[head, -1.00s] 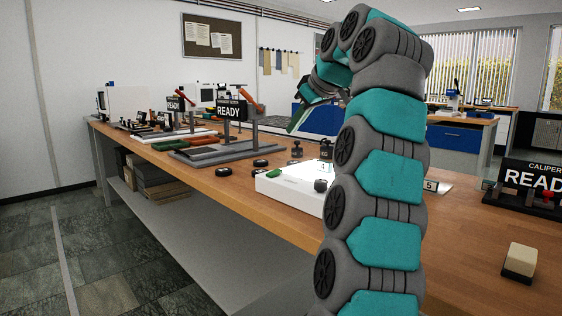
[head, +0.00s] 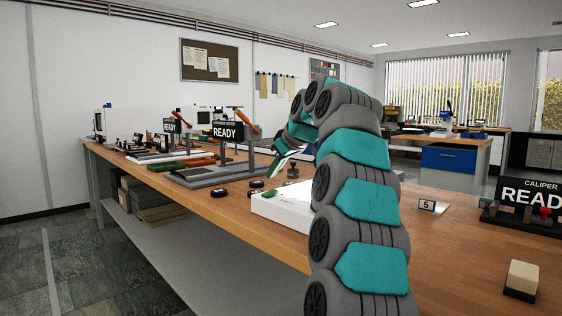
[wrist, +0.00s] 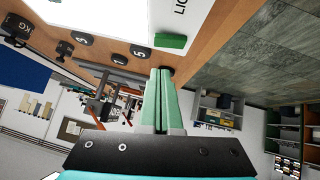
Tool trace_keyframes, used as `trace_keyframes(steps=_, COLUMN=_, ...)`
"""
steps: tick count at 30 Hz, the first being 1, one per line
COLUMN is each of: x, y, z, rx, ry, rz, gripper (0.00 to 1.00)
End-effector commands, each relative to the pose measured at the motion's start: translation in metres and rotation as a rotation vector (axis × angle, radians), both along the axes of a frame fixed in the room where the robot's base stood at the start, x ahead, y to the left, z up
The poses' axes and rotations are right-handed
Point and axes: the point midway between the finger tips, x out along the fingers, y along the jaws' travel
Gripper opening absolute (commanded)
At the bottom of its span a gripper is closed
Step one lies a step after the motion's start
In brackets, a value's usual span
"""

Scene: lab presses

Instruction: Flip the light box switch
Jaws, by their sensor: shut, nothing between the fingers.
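The light box is a low white box (head: 272,205) on the bench, left of my arm in the head view. Its right part is hidden behind my arm. In the wrist view its white face (wrist: 105,18) fills the top, with part of a printed label. A green switch (wrist: 171,41) sits at its edge there. My gripper (wrist: 161,73) is shut and empty, its green fingers side by side. The tips appear just below the switch in the picture; I cannot tell whether they touch it. In the head view my gripper (head: 277,172) hangs above the box's far side.
Black discs (head: 220,193) lie left of the box. A press with a READY sign (head: 226,132) stands behind them. A number 5 card (head: 427,205), a caliper sign (head: 530,196) and an eraser-like block (head: 521,280) are at right. The bench's front edge runs close by.

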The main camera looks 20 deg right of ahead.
Motion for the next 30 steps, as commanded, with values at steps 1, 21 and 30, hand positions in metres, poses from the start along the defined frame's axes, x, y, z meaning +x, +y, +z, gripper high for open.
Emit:
trace_keyframes(steps=1, x=-0.002, y=-0.001, z=-0.002, rx=0.001, ry=-0.002, rz=-0.002, gripper=0.00)
trace_keyframes(steps=21, x=0.000, y=-0.007, z=-0.034, rx=-0.001, ry=-0.003, rz=-0.001, gripper=0.00)
trace_keyframes(steps=30, x=0.000, y=-0.007, z=-0.034, rx=0.001, ry=-0.002, rz=-0.001, gripper=0.00)
